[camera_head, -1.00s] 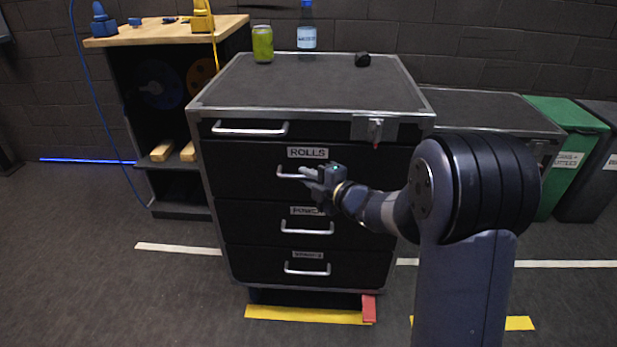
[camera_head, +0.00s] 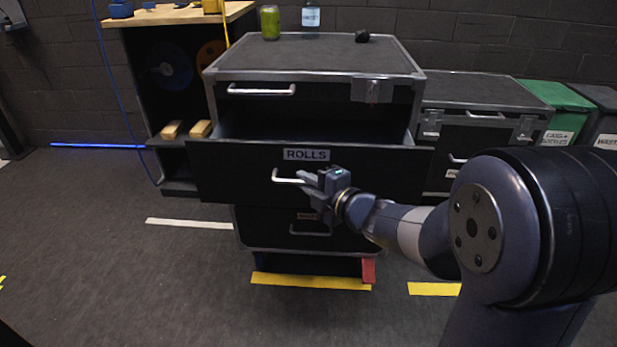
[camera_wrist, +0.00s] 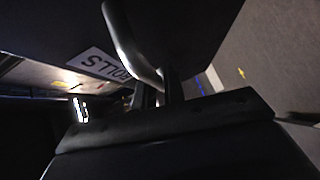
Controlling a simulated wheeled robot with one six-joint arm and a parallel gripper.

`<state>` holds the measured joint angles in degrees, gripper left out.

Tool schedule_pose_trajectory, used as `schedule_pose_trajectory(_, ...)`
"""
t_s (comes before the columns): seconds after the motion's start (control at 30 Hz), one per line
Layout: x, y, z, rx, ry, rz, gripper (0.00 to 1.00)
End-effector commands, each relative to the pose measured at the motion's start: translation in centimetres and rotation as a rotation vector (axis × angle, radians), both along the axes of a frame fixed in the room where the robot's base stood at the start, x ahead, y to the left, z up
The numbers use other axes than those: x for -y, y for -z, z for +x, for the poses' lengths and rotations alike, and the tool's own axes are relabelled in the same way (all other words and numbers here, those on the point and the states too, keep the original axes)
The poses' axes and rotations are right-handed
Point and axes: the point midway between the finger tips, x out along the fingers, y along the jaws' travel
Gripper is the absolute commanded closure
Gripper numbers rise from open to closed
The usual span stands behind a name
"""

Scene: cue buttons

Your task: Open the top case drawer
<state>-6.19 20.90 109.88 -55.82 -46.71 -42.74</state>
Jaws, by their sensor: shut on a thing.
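The black case (camera_head: 222,105) stands ahead with a grey-edged top. Its drawer labelled ROLLS (camera_head: 240,172) is pulled well out, and its inside shows as a dark open space behind the front. My gripper (camera_head: 312,183) is shut on the right part of that drawer's silver handle (camera_head: 285,180). The handle also shows close up in the wrist view (camera_wrist: 128,45), with the ROLLS label (camera_wrist: 98,66) beside it. Above the open drawer is a shut front with its own silver handle (camera_head: 262,91) and a latch (camera_head: 371,90). A lower drawer handle (camera_head: 310,232) is partly shaded.
A workbench (camera_head: 170,14) is at left. A second case (camera_head: 480,92) and green bin (camera_head: 560,105) are at right. Floor at left front is clear.

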Motion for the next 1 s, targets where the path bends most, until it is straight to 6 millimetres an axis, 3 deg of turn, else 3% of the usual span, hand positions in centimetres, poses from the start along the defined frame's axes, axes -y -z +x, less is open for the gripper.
schedule_pose_trajectory(0.2,-0.2,0.2,-4.8,0.001,0.0,-0.001,1.0)
schedule_pose_trajectory(0.5,-0.3,0.1,-9.1,0.0,0.001,-0.002,1.0)
schedule_pose_trajectory(1.0,-0.3,0.1,-10.2,-0.002,0.001,-0.001,1.0)
